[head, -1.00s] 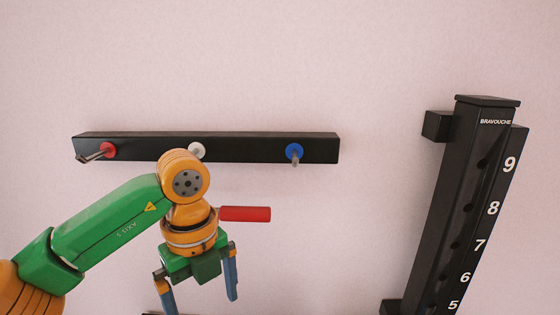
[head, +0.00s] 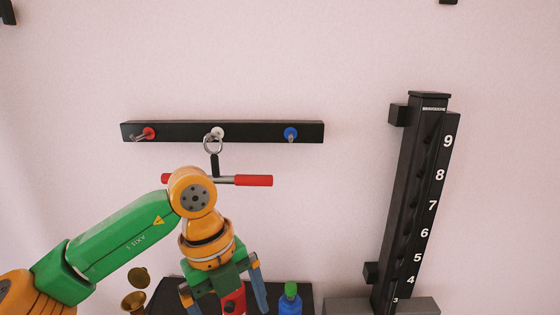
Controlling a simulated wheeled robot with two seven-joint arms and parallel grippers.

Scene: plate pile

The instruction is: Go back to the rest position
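My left gripper (head: 226,306) points down, with its blue fingers spread apart. A red object (head: 233,301) shows between the fingers, and I cannot tell how far behind them it is. No grip on it is visible. A handle with red grips (head: 253,180) hangs below the white middle peg (head: 217,132) by a metal ring (head: 213,144). My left arm partly hides the handle. My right gripper is out of view.
A black wall rail (head: 260,132) carries a red peg (head: 148,133) and a blue peg (head: 291,133). A numbered black column (head: 405,200) stands at right. Below are a blue bottle with green cap (head: 290,300), brass cups (head: 137,297) and a black surface (head: 165,296).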

